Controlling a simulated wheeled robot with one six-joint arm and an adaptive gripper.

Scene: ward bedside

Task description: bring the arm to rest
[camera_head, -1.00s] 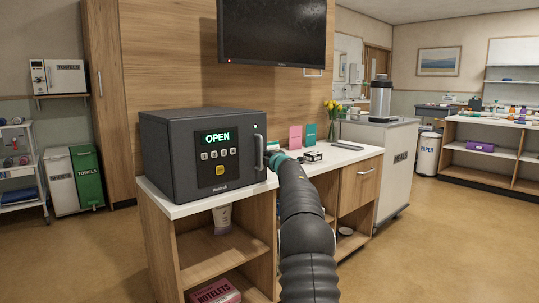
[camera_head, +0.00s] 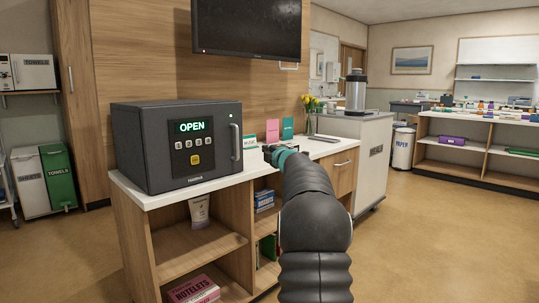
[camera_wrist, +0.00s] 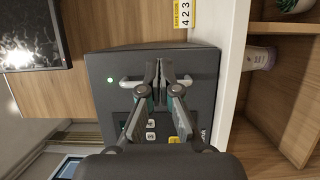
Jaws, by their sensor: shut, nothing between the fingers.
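My arm reaches forward and my gripper (camera_head: 270,149) is in front of the counter, just right of the dark grey safe (camera_head: 150,172) in the head view. The safe's panel reads OPEN, and its door looks flush with the body. Its upright handle (camera_head: 236,142) is left of my gripper, with a gap between them in the picture. In the wrist view my gripper (camera_wrist: 161,68) is shut and empty, its fingers together in front of the safe (camera_wrist: 97,72) and covering the middle of the handle (camera_wrist: 131,80). I cannot tell the distance to the handle.
Cards and yellow flowers (camera_head: 309,102) stand behind my gripper. A cart with a metal flask (camera_head: 355,92) is beyond. The floor (camera_head: 420,240) at right is clear.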

